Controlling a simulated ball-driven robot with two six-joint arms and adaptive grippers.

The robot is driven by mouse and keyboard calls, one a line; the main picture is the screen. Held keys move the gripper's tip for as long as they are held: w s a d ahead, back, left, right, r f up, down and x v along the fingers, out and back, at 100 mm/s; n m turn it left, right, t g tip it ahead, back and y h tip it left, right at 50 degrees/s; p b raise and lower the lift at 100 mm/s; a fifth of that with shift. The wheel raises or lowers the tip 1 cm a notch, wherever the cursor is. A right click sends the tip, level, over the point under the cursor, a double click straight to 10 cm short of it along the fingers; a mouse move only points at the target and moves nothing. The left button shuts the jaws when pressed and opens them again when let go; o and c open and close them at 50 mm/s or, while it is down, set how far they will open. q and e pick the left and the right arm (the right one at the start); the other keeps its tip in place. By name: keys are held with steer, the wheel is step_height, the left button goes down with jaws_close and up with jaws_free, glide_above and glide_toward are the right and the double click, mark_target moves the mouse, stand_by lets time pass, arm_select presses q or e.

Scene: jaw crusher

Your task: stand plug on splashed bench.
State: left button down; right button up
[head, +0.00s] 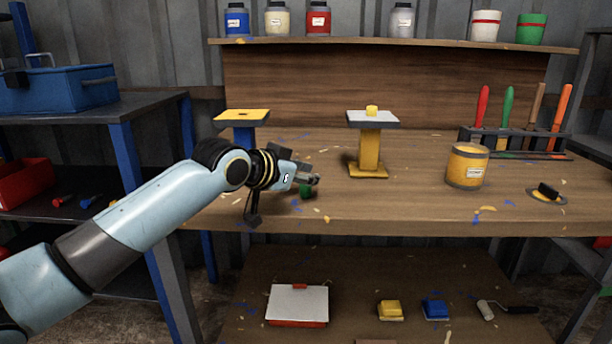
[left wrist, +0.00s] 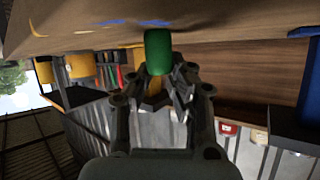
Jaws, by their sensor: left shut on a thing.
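The plug (head: 306,190) is a small green cylinder low over the front left part of the paint-splashed wooden bench (head: 400,205). My left gripper (head: 308,180) is shut on it, with the plug below the fingers. In the left wrist view the plug (left wrist: 158,52) sits between the fingertips of my left gripper (left wrist: 160,75), its far end close to the bench top (left wrist: 90,25). I cannot tell whether it touches the bench. My right gripper is not in view.
Behind the gripper stand a blue stand (head: 243,118) with a yellow top and a yellow stand (head: 369,150) with a grey top. A yellow pot (head: 467,168) and a rack of handled tools (head: 515,140) are at right. The front middle of the bench is clear.

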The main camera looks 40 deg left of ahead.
arm_select(q)
steer(key=c, duration=1.3)
jaws_free()
steer(key=shift+o, duration=0.2)
steer(key=shift+r, duration=0.15)
steer(key=p+v, duration=0.4)
steer(key=v, duration=0.8)
